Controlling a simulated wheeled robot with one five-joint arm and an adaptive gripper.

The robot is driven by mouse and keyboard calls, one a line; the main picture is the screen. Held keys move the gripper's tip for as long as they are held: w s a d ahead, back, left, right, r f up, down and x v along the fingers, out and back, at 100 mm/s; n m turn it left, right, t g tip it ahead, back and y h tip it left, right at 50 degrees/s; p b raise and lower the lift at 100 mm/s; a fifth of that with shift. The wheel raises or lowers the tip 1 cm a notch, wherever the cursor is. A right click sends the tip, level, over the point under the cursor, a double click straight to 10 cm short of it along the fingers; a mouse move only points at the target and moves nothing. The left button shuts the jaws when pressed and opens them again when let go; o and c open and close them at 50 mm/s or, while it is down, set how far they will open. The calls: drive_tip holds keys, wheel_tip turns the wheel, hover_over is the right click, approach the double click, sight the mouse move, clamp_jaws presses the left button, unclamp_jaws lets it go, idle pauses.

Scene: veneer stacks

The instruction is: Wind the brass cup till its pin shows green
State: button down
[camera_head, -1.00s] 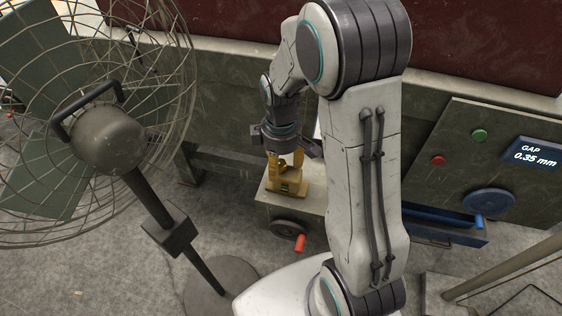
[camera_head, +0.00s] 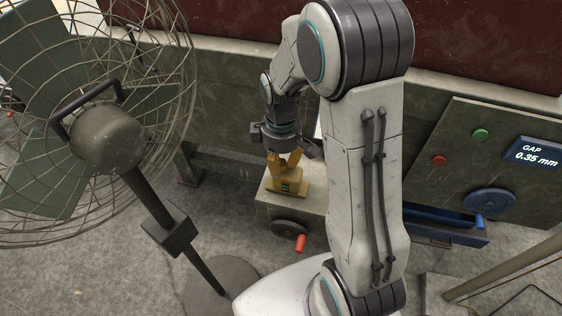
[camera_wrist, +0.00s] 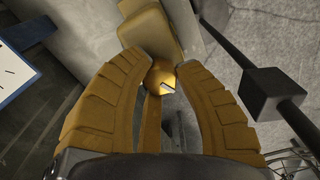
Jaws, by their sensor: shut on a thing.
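The brass cup (camera_wrist: 160,76) shows in the wrist view as a rounded yellow piece between the tips of my gripper (camera_wrist: 163,75). My gripper's yellow fingers are closed around it. A small pale and dark mark shows on its near side; I cannot tell a pin colour there. In the head view my gripper (camera_head: 285,166) points down at a yellow fitting (camera_head: 288,189) on a grey box. A small green patch shows on the fitting's front. The cup itself is mostly hidden by the fingers in the head view.
The grey box (camera_head: 312,212) has a dark handwheel (camera_head: 289,229) with a red handle. A caged fan (camera_head: 100,140) on a stand is at left. At right a panel has a display (camera_head: 535,154) reading GAP 0.35 mm, buttons and a blue wheel (camera_head: 489,201).

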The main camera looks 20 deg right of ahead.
sight(281, 163)
drive_tip(key=shift+s+f+m+b, duration=0.15)
drive_tip(key=shift+m+b, duration=0.15)
drive_tip(key=shift+m, duration=0.55)
drive_tip(key=shift+s+r+m+b, duration=0.1)
drive_tip(key=shift+m+b, duration=0.15)
drive_tip(key=shift+m, duration=0.6)
drive_tip(key=c, duration=0.9)
unclamp_jaws()
drive_tip(key=shift+w, duration=0.1)
drive_tip(key=shift+o, duration=0.2)
drive_tip(key=shift+w+r, duration=0.1)
drive_tip(key=shift+r, duration=0.35)
wheel_tip(281, 163, up, 11)
